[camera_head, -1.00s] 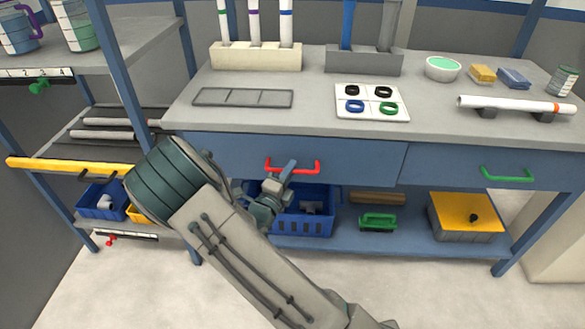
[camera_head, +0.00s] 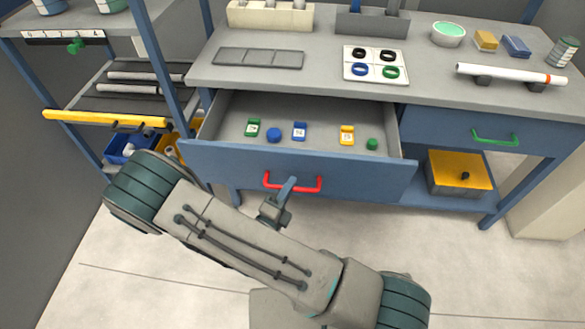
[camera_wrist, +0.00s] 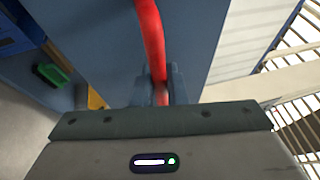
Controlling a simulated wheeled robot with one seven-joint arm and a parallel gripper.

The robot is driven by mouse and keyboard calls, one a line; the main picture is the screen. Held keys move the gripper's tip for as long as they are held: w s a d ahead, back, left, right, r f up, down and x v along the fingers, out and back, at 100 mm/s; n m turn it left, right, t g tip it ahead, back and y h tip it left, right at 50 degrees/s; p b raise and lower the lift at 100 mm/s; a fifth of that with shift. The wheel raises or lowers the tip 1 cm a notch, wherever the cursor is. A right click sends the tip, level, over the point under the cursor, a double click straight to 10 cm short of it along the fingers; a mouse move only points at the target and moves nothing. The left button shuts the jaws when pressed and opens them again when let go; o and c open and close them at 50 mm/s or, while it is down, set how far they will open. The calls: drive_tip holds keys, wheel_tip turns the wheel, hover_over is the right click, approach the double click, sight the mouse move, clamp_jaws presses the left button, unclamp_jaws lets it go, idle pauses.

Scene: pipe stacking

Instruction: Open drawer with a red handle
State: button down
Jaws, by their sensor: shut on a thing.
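The drawer (camera_head: 350,173) with the red handle (camera_head: 308,188) stands pulled out from under the worktop, and its inside shows. It holds a green tag, a blue tag, a yellow tag, a blue round piece (camera_head: 274,135) and a green round piece (camera_head: 372,144). My gripper (camera_head: 287,190) is shut on the red handle near its middle. In the wrist view the red handle (camera_wrist: 150,35) runs down between my gripper's fingers (camera_wrist: 161,88). The fingertips are partly hidden behind the handle.
A second drawer with a green handle (camera_head: 495,138) is shut at the right. The worktop (camera_head: 420,75) holds a tray, a white ring board (camera_head: 376,65) and a white pipe (camera_head: 510,74). A shelf with a yellow bar (camera_head: 105,119) stands at the left. The floor in front is clear.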

drive_tip(key=shift+s+a, duration=0.25)
drive_tip(key=shift+s, duration=1.05)
drive_tip(key=c, duration=1.5)
unclamp_jaws()
drive_tip(key=shift+o, duration=0.2)
drive_tip(key=shift+a, duration=0.1)
drive_tip(key=v, duration=1.3)
drive_tip(key=shift+s+a, duration=0.2)
drive_tip(key=shift+s, duration=0.1)
drive_tip(key=shift+f, duration=0.15)
